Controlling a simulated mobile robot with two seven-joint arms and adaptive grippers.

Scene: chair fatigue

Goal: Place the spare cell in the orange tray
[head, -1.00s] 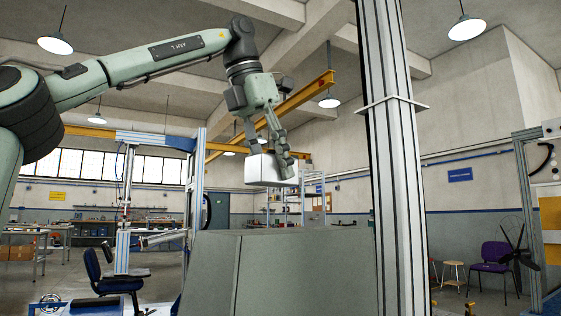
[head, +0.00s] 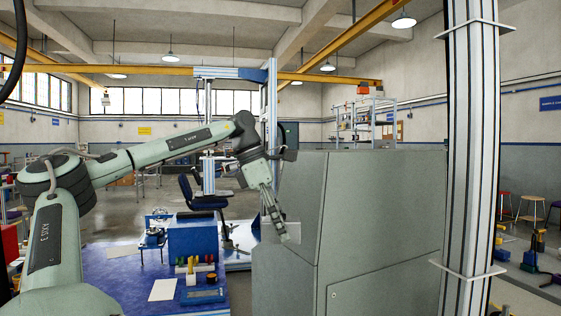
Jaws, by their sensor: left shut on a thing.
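My left gripper (head: 272,213) reaches in from the left, pointing down, and is shut on a pale grey block (head: 290,232). The block, which may be the spare cell, appears in front of the grey cabinet's left part; I cannot tell whether the two touch. The fingers hide part of the block. I cannot make out an orange tray in this view. My right gripper is not in view.
The large grey cabinet (head: 390,215) fills the centre right, beside a tall metal post (head: 470,130). A blue-topped table (head: 120,265) at lower left bears a blue box (head: 192,238), a white sheet (head: 162,290) and small coloured items. A dark blue chair (head: 200,197) stands behind.

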